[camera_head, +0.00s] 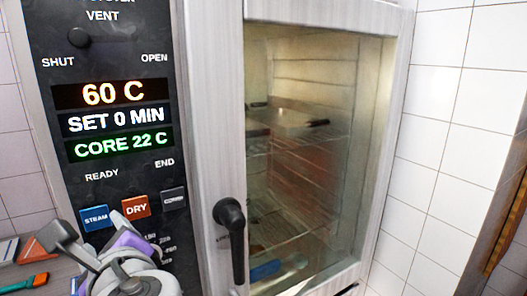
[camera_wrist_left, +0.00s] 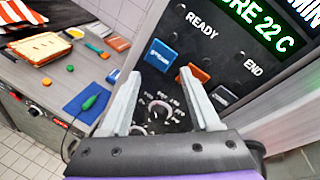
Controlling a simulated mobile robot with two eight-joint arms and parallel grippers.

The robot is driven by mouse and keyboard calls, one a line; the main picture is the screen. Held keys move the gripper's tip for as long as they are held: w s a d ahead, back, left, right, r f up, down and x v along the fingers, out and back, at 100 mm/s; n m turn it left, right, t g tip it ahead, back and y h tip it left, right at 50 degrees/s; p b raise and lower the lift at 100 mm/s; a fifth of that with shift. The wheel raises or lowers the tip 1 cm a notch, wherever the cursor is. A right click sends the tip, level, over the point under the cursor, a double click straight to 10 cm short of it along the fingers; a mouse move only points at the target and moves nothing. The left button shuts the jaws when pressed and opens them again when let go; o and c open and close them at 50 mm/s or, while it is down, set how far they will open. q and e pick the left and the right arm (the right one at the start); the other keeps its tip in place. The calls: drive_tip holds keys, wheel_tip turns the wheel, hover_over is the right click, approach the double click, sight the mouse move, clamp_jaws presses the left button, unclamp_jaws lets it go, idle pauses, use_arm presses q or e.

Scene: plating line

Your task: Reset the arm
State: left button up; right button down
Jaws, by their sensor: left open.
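My left gripper (camera_head: 95,240) is at the lower left in the head view, in front of the lower part of the oven's dark control panel (camera_head: 110,30). In the left wrist view the gripper (camera_wrist_left: 160,74) has its two grey fingers spread apart with nothing between them. The fingers point at the panel, around the dial (camera_wrist_left: 160,112) and just below the blue STEAM button (camera_wrist_left: 159,55) and the orange button (camera_wrist_left: 197,72). I cannot tell whether a fingertip touches the panel. My right gripper is not in view.
The oven's glass door (camera_head: 310,150) has a black handle (camera_head: 232,235); racks and a tray show behind it. The display (camera_head: 112,120) reads 60 C, SET 0 MIN, CORE 22 C. Left, a counter (camera_wrist_left: 50,80) bears an orange-rimmed tray (camera_wrist_left: 38,53) and a green-handled tool (camera_wrist_left: 90,102).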

use_arm(q)
drive_tip(key=s+d+f+n+g+h, duration=0.2)
drive_tip(key=f+n, duration=0.4)
drive_tip(key=f, duration=0.7)
drive_tip(key=s+d+f+n+g+h, duration=0.2)
drive_tip(key=f+n+h, duration=0.3)
drive_tip(key=f, duration=0.9)
drive_tip(key=s+d+f+n+g+h, duration=0.1)
drive_tip(key=s+d+f+n+h, duration=0.1)
drive_tip(key=f+n, duration=0.7)
wheel_tip(320, 180, down, 5)
drive_tip(key=shift+s+d+g+h, duration=0.2)
drive_tip(key=shift+s+g+h, duration=0.2)
drive_tip(key=shift+s+h, duration=0.25)
idle(0.6)
